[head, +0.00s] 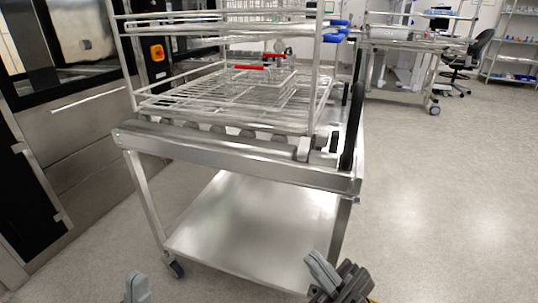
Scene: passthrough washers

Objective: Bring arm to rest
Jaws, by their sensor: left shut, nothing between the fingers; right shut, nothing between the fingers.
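My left gripper (138,288) shows only as a grey tip at the bottom edge, left of the cart's front caster; it is shut and empty. My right gripper (322,274) is at the bottom, in front of the cart's lower shelf at its right side. It is shut and empty, with a grey finger and dark parts showing. Both grippers look low and apart from the cart. Most of both arms is out of the frame.
A steel cart (240,160) with a lower shelf (250,225) stands ahead, carrying a wire rack (230,95) with red and blue parts. A washer (85,125) stands at left. A table (415,42), office chair (472,60) and shelving are behind. The floor at right is clear.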

